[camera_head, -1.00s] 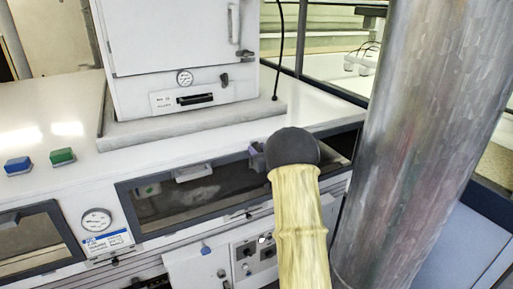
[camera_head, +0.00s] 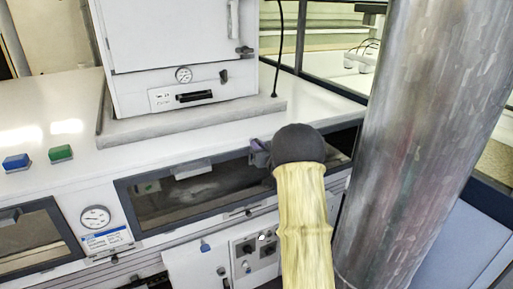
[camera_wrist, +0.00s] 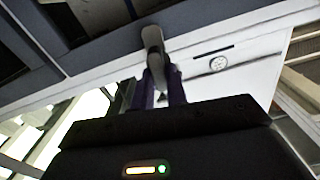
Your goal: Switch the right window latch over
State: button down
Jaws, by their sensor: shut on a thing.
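The right window (camera_head: 215,190) is a dark pane in a grey frame, set in the front of the white machine. My gripper (camera_head: 260,156) is at the upper right part of that frame; my dark wrist and yellow sleeve hide what lies behind them. In the wrist view, the purple fingers of my gripper (camera_wrist: 160,85) are shut on a small grey lever, the window latch (camera_wrist: 153,45), which sticks out from the dark frame. The latch itself is hard to make out in the head view.
A light handle (camera_head: 191,169) sits on the window's top edge, left of my gripper. A white oven (camera_head: 180,45) stands on the counter above. A thick metal column (camera_head: 415,145) is close on the right. A gauge (camera_head: 96,217) separates the two windows.

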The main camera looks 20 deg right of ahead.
jog(key=shift+w+f+m+p, duration=0.1)
jog(key=shift+m+p, duration=0.15)
jog(key=shift+m, duration=3.85)
jog(key=shift+f+m+p, duration=0.1)
jog(key=shift+m+p, duration=0.15)
jog(key=shift+m, duration=3.85)
jog(key=c, duration=1.4)
grip_release()
jog(key=shift+a, duration=0.15)
jog(key=shift+s+d+f, duration=0.1)
jog(key=shift+s+d, duration=0.1)
jog(key=shift+d, duration=0.1)
jog(key=s+b, duration=0.5)
jog(key=s, duration=1.2)
jog(key=shift+s, duration=0.2)
jog(key=shift+d, duration=0.1)
